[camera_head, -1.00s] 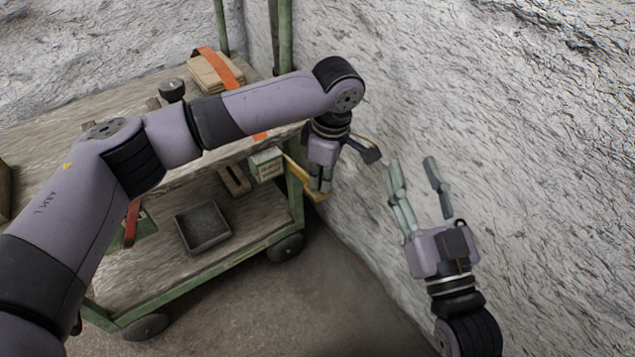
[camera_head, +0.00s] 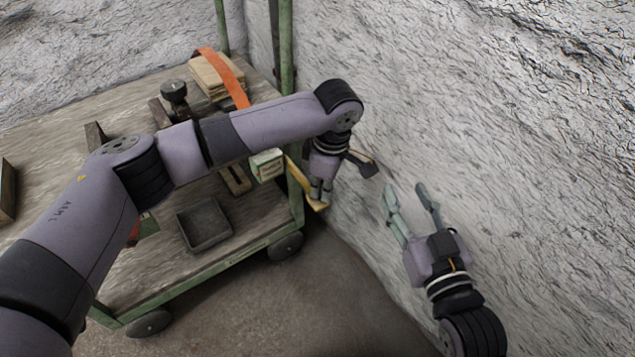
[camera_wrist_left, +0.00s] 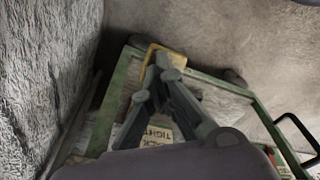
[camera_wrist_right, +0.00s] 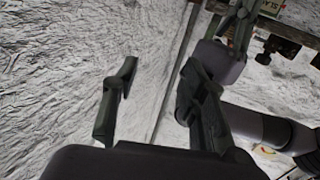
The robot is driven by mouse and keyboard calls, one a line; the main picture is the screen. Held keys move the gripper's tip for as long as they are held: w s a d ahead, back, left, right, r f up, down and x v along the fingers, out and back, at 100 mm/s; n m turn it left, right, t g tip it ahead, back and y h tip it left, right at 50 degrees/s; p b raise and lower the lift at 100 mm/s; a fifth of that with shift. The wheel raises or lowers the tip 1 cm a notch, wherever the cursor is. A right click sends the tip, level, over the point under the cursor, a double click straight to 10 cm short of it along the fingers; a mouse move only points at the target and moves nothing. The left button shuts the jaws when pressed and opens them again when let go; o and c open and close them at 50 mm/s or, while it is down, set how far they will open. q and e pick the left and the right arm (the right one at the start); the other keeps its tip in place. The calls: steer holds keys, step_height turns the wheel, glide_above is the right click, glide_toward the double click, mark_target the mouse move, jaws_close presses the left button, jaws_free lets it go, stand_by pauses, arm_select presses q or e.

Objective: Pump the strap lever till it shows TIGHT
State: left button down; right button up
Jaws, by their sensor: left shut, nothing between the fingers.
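The yellow strap lever (camera_head: 296,174) slants down from the cart's near right corner, beside a small pale labelled box (camera_head: 266,165). My left gripper (camera_head: 320,194) is shut and empty, with its fingertips at the lever's lower end. In the left wrist view the fingertips lie against or just over the yellow lever end (camera_wrist_left: 168,52); contact is hard to tell. The label (camera_wrist_left: 160,134) there shows "TIGHT" and part of another word; any pointer is hidden by my fingers. My right gripper (camera_head: 406,190) is open and empty, to the right near the wall.
The green-framed cart (camera_head: 205,268) carries a grey tray (camera_head: 204,224) on its lower shelf. Boards under an orange strap (camera_head: 236,85) and a black knob (camera_head: 174,91) are on top. A rough pale wall (camera_head: 500,120) stands close behind and right. The floor (camera_head: 330,300) in front is clear.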

arm_select(q)
steer(key=shift+s+d+r+p, duration=0.15)
steer(key=shift+d+p, duration=0.25)
steer(key=shift+p, duration=0.05)
steer(key=shift+s+d+r+p, duration=0.1)
steer(key=shift+d+r+p, duration=0.05)
steer(key=shift+d+p, duration=0.25)
steer(key=shift+s+d+r+p, duration=0.2)
steer(key=shift+d+p, duration=0.4)
steer(key=shift+p, duration=0.3)
arm_select(e)
steer(key=s+d+f+g+h, duration=0.1)
steer(key=s+d+f+g, duration=0.1)
steer(key=s+f+g, duration=0.3)
steer(key=s+d+f+g+h, duration=0.1)
steer(key=s+d+f+g, duration=0.1)
steer(key=s+f+g, duration=0.3)
step_height(320, 180, down, 4)
steer(key=shift+d+r+m+h, duration=0.1)
steer(key=shift+d+m+h, duration=0.2)
steer(key=shift+d+h, duration=0.1)
arm_select(q)
step_height(320, 180, up, 12)
steer(key=d, duration=0.1)
steer(key=shift+s, duration=0.2)
steer(key=shift+f, duration=0.1)
